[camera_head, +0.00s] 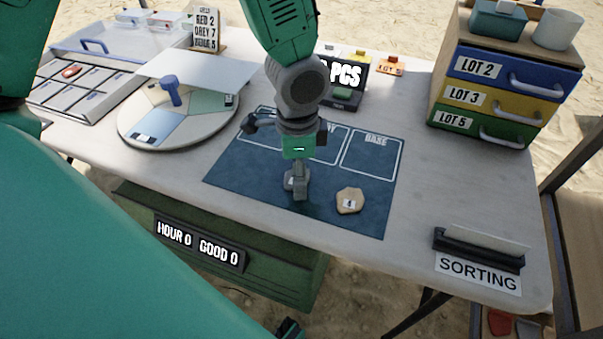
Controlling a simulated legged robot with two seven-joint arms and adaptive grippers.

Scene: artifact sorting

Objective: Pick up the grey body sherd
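The grey body sherd (289,183) lies on the dark blue mat (229,174), near its front edge, with a small pale label on it. My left gripper (300,188) points down right over it, and its fingertips hide part of the sherd. The fingers line up in this view, so I cannot tell whether they are open or closed on it. A tan sherd (350,200) with a white numbered label lies to the right on the same mat, apart from the gripper. My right gripper is not clearly in view.
A round sectioned board (130,133) with a blue knob (168,88) and a divided tray (52,95) stand at left. Lot drawers (510,75) stand back right. A SORTING sign (478,272) sits front right. The table between mat and drawers is clear.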

